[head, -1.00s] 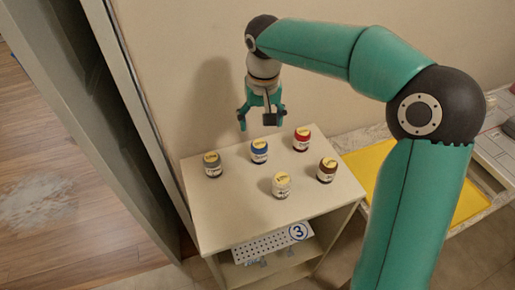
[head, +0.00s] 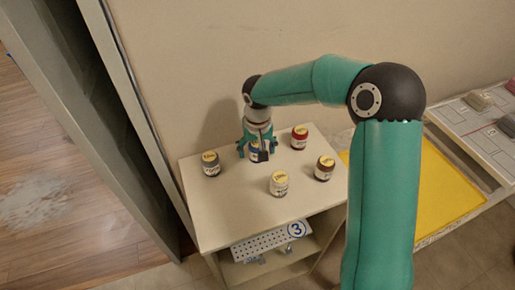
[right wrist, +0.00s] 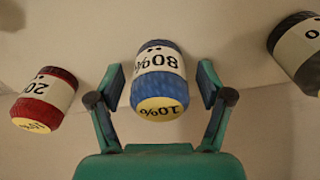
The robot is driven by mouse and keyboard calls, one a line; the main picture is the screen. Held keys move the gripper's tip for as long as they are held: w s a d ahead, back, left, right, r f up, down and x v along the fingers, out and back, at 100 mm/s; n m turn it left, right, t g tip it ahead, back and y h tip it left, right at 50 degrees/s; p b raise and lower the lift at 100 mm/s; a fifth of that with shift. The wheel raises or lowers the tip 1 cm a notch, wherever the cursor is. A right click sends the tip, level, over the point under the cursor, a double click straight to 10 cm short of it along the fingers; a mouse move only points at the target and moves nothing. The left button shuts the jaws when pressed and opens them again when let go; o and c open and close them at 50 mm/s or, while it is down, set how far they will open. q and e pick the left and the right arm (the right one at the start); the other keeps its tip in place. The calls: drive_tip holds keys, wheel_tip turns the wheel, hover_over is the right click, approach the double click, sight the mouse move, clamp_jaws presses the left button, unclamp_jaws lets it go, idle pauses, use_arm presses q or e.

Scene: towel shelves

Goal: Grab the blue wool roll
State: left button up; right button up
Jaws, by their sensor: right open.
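The blue wool roll (head: 255,156) stands upright on the small shelf's top, with a white label and a yellow top. In the right wrist view the blue roll (right wrist: 160,82) sits between the open fingers, with a gap on each side. My right gripper (head: 257,150) is open around it and partly hides it in the head view. The fingertips (right wrist: 160,85) also show in the right wrist view. My left gripper is not in view.
On the same shelf top (head: 235,210) stand a grey roll (head: 211,165), a red roll (head: 299,138), a white roll (head: 278,184) and a brown roll (head: 324,168). A wall is close behind. A yellow panel (head: 440,200) lies at the right.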

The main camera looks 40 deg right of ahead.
drive_tip(key=shift+c, duration=0.3)
drive_tip(key=c, duration=1.2)
